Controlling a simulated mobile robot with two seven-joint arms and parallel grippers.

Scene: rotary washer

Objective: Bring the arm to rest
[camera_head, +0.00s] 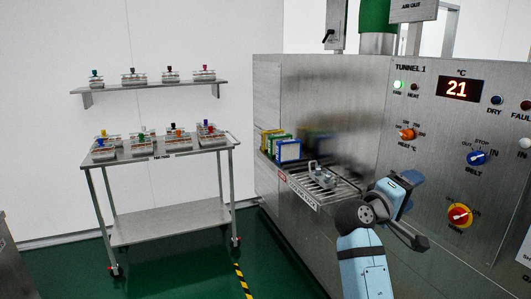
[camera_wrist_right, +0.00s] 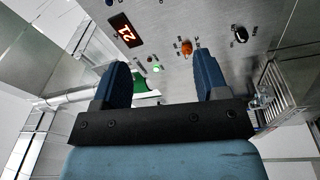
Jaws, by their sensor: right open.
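My right arm (camera_head: 364,262) rises from the bottom of the head view, in front of the steel machine. My right gripper (camera_head: 408,190) is at its end, in the air before the control panel, and its finger outline is hard to read there. In the right wrist view my right gripper (camera_wrist_right: 162,78) shows two dark blue fingers wide apart, with nothing between them. The gripper is open and touches nothing that I can see. My left gripper is not in view.
The steel machine (camera_head: 310,85) has a panel with a temperature display (camera_head: 459,89), a red and yellow switch (camera_head: 460,215) and knobs, close to the gripper. A cart (camera_head: 150,223) stands left; green floor lies between.

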